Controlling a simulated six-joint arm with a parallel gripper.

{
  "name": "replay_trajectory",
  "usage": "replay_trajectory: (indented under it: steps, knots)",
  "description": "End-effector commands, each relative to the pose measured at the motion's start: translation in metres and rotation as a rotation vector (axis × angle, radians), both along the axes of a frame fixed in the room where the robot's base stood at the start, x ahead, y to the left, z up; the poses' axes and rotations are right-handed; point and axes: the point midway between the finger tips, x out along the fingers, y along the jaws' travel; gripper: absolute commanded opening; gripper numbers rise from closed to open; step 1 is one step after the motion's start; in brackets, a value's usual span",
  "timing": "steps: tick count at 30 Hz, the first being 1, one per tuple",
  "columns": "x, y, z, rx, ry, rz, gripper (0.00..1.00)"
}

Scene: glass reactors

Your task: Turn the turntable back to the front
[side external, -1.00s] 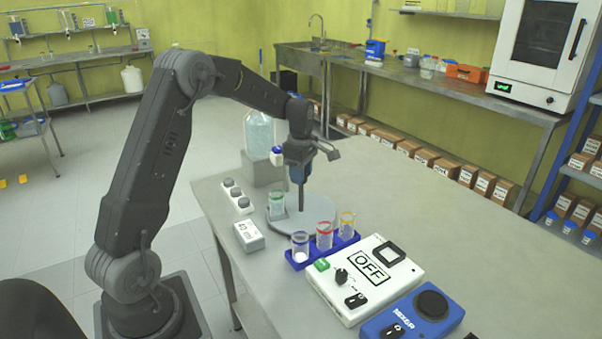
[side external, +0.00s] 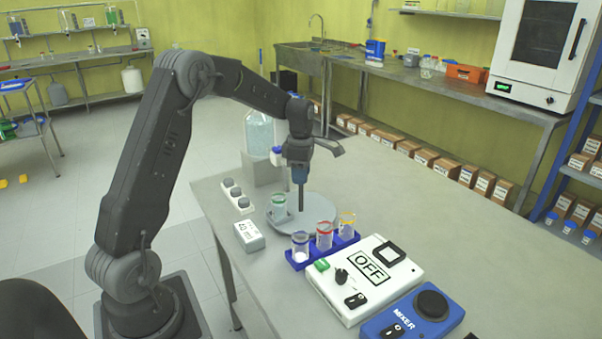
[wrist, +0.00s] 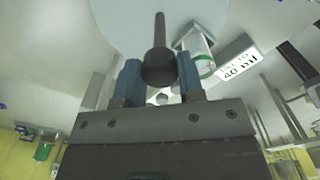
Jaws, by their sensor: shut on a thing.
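The turntable (side external: 318,213) is a pale grey disc on the bench, with an upright dark handle (side external: 300,199) rising from it. A clear beaker with a green band (side external: 279,207) stands on the disc's left part. My gripper (side external: 299,180) points straight down above the disc and is shut on the top of the handle. In the wrist view, the handle's dark knob (wrist: 159,67) sits between my blue fingers (wrist: 159,84). The beaker (wrist: 199,55) shows beside the handle there, with the turntable (wrist: 125,25) behind.
A blue rack (side external: 315,258) with red-, blue- and yellow-banded beakers stands close in front of the turntable. A "40 ml" sign (side external: 248,236) and a grey-knobbed strip (side external: 238,195) lie left. A large bottle (side external: 259,134) stands behind. The bench's right side is clear.

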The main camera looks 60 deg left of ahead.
Motion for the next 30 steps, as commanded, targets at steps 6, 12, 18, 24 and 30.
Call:
replay_trajectory:
  steps: [6,12,18,24,30]
  knots:
    - [0.0,0.0,0.001,-0.001,-0.002,0.006,0.0]
    - [0.0,0.0,0.001,-0.001,-0.002,0.006,0.43]
    - [0.0,0.0,0.0,-0.001,-0.001,0.004,0.61]
    - [0.0,0.0,0.0,-0.001,-0.001,0.003,0.61]
    - [0.001,0.0,0.015,0.001,-0.004,0.003,0.61]
